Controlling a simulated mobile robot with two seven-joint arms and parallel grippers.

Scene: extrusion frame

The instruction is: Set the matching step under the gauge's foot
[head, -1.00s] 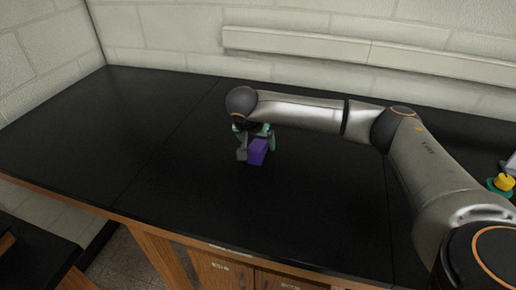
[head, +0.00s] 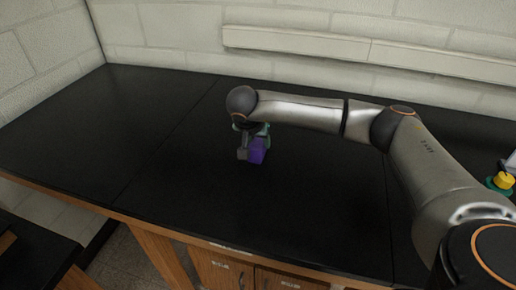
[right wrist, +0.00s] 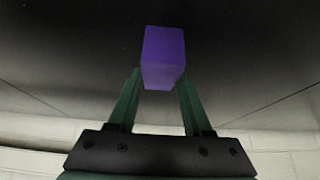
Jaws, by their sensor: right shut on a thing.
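A purple block (head: 257,152) is at the middle of the black worktop in the head view. It also shows in the right wrist view (right wrist: 163,56), between the tips of two dark green fingers. My right gripper (head: 252,147) points down and is shut on this block. The right wrist view shows the right gripper (right wrist: 160,84) with its fingers at the block's near end. I cannot tell whether the block touches the worktop. My left gripper is not in view. I cannot make out a gauge or its foot for certain.
The black worktop (head: 130,130) is clear to the left and in front of the block. A yellow-topped thing with a green base (head: 501,182) stands at the right edge, partly cut off. A pale wall rail (head: 300,43) runs behind. A lower dark surface (head: 35,240) is front left.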

